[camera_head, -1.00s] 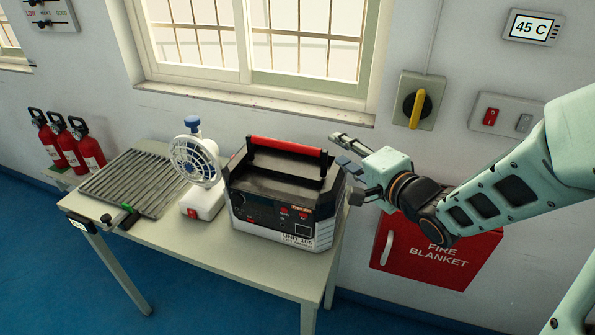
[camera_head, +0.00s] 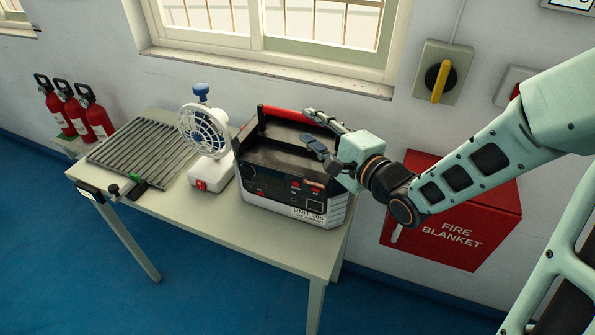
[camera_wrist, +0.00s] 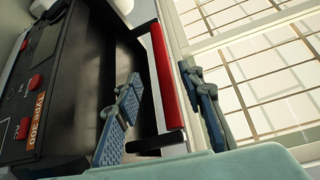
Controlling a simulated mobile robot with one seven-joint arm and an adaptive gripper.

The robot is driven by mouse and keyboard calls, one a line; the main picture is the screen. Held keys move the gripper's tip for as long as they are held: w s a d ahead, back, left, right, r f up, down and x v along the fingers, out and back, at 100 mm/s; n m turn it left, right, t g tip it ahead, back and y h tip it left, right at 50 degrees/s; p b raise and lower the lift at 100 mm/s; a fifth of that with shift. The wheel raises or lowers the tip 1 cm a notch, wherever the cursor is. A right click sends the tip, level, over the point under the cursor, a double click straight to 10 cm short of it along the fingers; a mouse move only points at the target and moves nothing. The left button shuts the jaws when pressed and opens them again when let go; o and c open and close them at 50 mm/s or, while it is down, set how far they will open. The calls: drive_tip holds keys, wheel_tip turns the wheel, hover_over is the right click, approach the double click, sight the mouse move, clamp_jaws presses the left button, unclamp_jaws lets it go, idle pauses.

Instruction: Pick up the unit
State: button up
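The unit (camera_head: 282,178) is a black and grey box with a red carry handle (camera_head: 290,114) along its top back. It stands on the table beside a small fan. My gripper (camera_head: 312,130) is over the right part of the unit's top, with its fingers open. In the wrist view, the red handle (camera_wrist: 162,72) lies between the two finger pads, one on the unit's side and one on the window side. The fingers look apart from the handle. The unit's front panel (camera_wrist: 32,85) shows at the left of the wrist view. The handle's right end is partly hidden by my gripper.
A white fan (camera_head: 205,140) stands close to the unit's left. A slatted grey rack (camera_head: 145,150) lies on the table's (camera_head: 240,225) left part. The window sill (camera_head: 270,75) and wall are close behind. A red fire blanket box (camera_head: 460,215) hangs at the right.

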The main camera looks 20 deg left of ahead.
sight(304, 120)
drive_tip(key=x, duration=0.5)
drive_tip(key=shift+w+a+r, duration=0.15)
drive_tip(key=shift+w+a, duration=0.1)
drive_tip(key=shift+w, duration=0.1)
clamp_jaws()
